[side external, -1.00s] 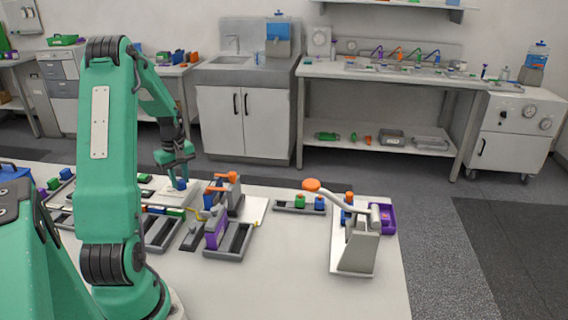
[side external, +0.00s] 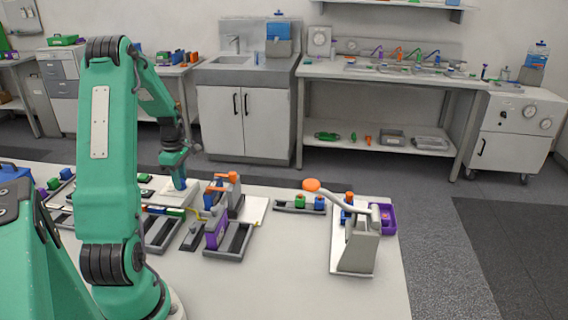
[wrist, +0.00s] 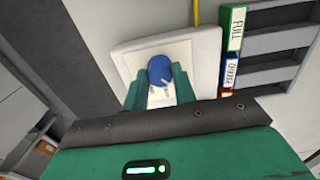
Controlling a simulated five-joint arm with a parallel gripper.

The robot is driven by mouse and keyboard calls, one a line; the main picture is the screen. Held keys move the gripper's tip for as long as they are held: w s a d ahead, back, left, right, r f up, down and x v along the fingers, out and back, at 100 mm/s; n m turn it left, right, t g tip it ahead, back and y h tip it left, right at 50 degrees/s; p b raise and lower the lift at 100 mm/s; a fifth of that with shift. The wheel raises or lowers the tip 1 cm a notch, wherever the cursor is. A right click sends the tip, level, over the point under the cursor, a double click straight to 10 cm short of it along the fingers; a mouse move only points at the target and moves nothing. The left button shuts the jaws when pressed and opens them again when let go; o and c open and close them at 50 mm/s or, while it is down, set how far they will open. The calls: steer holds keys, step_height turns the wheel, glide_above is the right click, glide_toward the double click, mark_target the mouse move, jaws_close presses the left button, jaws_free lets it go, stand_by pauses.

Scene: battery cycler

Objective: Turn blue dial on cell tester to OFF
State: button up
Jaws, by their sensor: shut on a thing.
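The blue dial (wrist: 160,68) sits on the pale face of the cell tester (wrist: 203,50) in the wrist view. My gripper (wrist: 160,88) has its two green fingers on either side of the dial and is shut on it. In the side external view the tester (side external: 170,198) is a white box on the table, and the blue dial (side external: 180,184) shows below my gripper (side external: 178,172). Pale marks show beside the dial, too small to read. The dial's pointing direction is not clear.
A rack with labelled slots, FULL (wrist: 236,28) on top, stands right of the tester. An orange-handled clamp device (side external: 225,195) and a purple block (side external: 216,228) in a grey tray are close on the right. A lever press (side external: 356,245) stands farther right. The table front is clear.

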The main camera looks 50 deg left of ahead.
steer(key=shift+r, duration=0.1)
steer(key=o, duration=1)
steer(key=shift+r, duration=3.9)
